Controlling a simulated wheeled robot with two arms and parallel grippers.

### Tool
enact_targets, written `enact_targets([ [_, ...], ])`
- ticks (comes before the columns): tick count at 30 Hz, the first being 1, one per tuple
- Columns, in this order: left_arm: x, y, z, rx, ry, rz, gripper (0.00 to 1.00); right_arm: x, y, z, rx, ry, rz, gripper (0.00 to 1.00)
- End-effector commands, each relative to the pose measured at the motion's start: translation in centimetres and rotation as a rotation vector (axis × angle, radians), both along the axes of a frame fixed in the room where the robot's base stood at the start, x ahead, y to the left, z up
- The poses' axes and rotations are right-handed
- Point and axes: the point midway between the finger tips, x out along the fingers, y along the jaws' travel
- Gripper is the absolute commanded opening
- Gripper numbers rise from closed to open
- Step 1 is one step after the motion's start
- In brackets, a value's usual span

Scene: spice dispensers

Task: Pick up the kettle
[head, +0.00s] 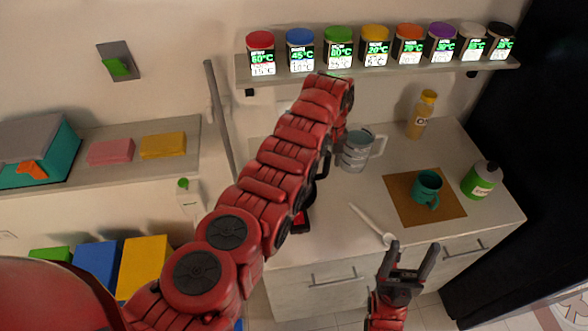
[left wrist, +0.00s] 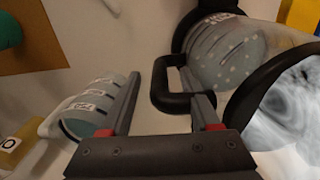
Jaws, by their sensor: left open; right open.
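The kettle (left wrist: 226,52), glass with a dark lid and rim, fills the right of the left wrist view. Its black handle (left wrist: 160,88) lies between the fingers of my left gripper (left wrist: 158,72). The right finger appears to be inside the handle loop, and the jaws are open, not clamped. In the head view my left arm hides most of the kettle; a bit of its black handle (head: 322,168) shows beside the arm. My right gripper (head: 413,258) is open and empty, in front of the counter's front edge.
A measuring jug (head: 356,153) stands close to my left gripper; it also shows in the left wrist view (left wrist: 92,108). A spice shelf (head: 380,68) hangs above.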

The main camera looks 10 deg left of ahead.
Motion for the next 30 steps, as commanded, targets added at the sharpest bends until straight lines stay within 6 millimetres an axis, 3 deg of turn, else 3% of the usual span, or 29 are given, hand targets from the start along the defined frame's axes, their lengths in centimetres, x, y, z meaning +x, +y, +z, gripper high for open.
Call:
enact_targets([
  [6, 0.1, 0.0, -1.9, 0.000, 0.000, 0.000, 0.62, 0.0, 0.0, -0.7, 0.000, 0.000, 0.000, 0.67],
  [16, 0.1, 0.0, -2.2, 0.000, -0.001, 0.001, 0.62, 0.0, 0.0, -0.7, 0.000, 0.000, 0.000, 0.67],
  [26, 0.1, 0.0, -2.2, 0.000, -0.001, 0.001, 0.03, 0.0, 0.0, -0.7, 0.000, 0.000, 0.000, 0.67],
  [30, 0.1, 0.0, -2.2, 0.000, 0.000, 0.000, 0.00, 0.0, 0.0, -0.7, 0.000, 0.000, 0.000, 0.67],
])
